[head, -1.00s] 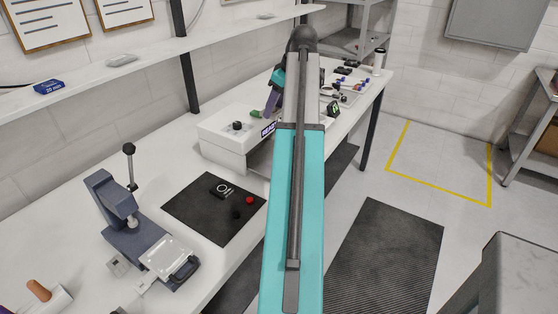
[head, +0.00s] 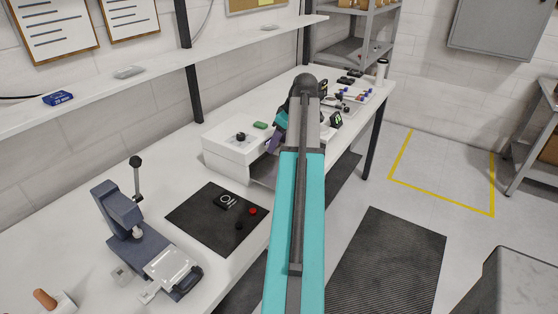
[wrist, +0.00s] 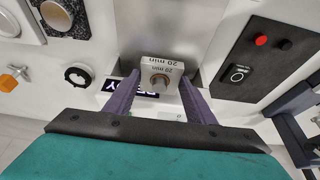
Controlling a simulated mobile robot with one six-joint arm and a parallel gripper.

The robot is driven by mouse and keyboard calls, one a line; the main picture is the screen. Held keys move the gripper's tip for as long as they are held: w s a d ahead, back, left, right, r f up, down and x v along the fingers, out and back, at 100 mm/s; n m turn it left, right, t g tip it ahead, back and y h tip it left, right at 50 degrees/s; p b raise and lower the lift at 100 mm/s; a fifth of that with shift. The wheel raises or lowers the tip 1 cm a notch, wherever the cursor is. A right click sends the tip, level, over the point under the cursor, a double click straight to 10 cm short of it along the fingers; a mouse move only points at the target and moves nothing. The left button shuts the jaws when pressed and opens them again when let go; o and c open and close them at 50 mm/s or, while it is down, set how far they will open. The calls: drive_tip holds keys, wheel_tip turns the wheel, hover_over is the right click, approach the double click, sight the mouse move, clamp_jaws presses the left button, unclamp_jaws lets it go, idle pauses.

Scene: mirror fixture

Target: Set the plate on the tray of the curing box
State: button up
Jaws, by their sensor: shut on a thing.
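The curing box (head: 228,160) is the white box on the workbench, with a black dial on top. It also shows in the wrist view (wrist: 101,62), with a black READY sign. A grey metal surface, apparently its tray (wrist: 205,42), lies beyond the fingers in the wrist view. Whether plate and tray touch cannot be told. In the head view my arm hides the plate.
A black mat (head: 205,222) with a black switch, a red and a black button lies beside the box. A blue-grey lever press (head: 122,215) stands nearer. More items crowd the bench's far end.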

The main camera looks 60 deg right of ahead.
drive_tip(key=shift+f+p, duration=0.45)
drive_tip(key=shift+f, duration=1.95)
drive_tip(key=shift+f+p, duration=0.45)
drive_tip(key=shift+f, duration=1.5)
drive_tip(key=shift+f, duration=0.1)
drive_tip(key=o, duration=1.2)
drive_tip(key=shift+c, duration=0.2)
drive_tip(key=b+v, duration=0.2)
drive_tip(key=v, duration=1)
drive_tip(key=shift+b, duration=0.35)
